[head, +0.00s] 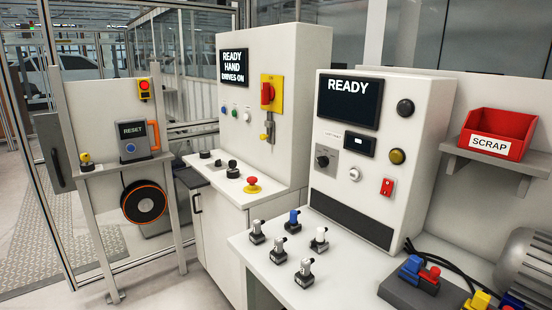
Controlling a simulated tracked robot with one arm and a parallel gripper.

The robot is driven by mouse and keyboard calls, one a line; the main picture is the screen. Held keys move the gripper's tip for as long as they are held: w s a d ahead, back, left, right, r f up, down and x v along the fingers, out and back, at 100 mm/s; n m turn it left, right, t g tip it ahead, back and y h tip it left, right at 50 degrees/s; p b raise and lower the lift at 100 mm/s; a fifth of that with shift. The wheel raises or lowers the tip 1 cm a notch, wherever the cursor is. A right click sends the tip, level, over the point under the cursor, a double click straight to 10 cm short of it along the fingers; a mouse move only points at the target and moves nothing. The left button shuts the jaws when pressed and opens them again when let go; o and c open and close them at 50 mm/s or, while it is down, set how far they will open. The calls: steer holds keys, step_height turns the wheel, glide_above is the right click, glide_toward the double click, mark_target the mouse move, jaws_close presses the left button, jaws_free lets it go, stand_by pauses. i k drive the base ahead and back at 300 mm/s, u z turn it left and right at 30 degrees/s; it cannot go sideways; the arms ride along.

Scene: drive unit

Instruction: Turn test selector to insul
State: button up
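The right-hand cabinet (325,190) has a screen reading READY. On its front, below the screen, a black rotary knob (322,160) sits on a light grey plate; this looks like the test selector. Its markings and pointer direction are too small to read. Nothing covers the knob. My gripper is not in view.
Several small connectors (293,235) stand on the bench before the cabinet. An amber button (397,156), black knob (405,107) and red switch (387,187) are on its front. A red SCRAP bin (495,133) and motor (528,264) are at right. Floor space is free at lower left.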

mark_target(323, 161)
steer(key=u, duration=0.35)
steer(key=i, duration=1.3)
steer(key=z, duration=0.45)
steer(key=i, duration=0.65)
steer(key=z, duration=0.6)
